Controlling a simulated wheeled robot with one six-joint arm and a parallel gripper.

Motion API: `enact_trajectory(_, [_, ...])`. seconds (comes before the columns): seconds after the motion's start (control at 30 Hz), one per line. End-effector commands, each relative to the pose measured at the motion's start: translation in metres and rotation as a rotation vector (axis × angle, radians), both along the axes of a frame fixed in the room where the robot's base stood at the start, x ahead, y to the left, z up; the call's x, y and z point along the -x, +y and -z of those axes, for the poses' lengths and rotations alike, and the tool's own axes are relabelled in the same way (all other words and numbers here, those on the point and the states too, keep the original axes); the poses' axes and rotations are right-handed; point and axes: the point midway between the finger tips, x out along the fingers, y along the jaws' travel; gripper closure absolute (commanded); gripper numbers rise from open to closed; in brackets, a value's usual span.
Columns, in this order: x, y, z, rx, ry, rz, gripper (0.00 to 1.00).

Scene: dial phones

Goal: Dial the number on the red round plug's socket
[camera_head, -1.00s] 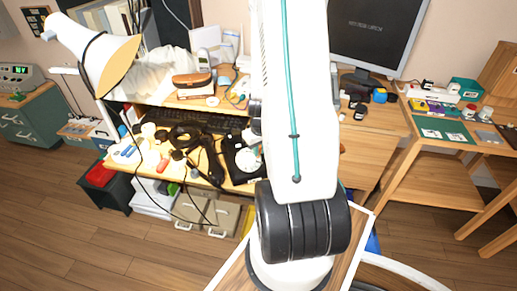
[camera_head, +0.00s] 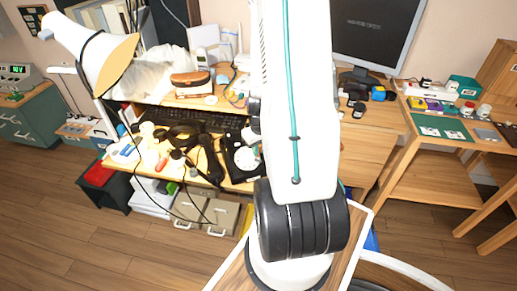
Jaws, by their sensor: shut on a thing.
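A black dial phone (camera_head: 232,166) with a pale round dial (camera_head: 247,160) sits on the desk, just left of my white arm, which hides its right side. Dark, curved pieces (camera_head: 211,160) with cords lie left of it; I cannot tell what each is. A small reddish item (camera_head: 161,164) lies at the desk's left part among small pale and dark items; I cannot tell if it is the red round plug. No socket number can be read. My gripper does not show; my arm rises through the middle of the view and past its top edge.
A lamp (camera_head: 108,60) leans over the desk's left end. A keyboard (camera_head: 190,114) lies behind the desk clutter. A brown case (camera_head: 192,79) sits on the shelf above. A monitor (camera_head: 378,30) stands at right. Floor (camera_head: 70,225) is clear at lower left.

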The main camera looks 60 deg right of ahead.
Motion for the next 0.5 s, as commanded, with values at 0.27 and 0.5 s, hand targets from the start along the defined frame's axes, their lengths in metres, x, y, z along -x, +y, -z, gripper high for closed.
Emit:
enact_trajectory(0.27, [-0.010,0.006,-0.003,0.001,0.000,-0.005,1.00])
enact_trajectory(0.5, [-0.035,0.022,-0.009,0.002,-0.002,-0.005,1.00])
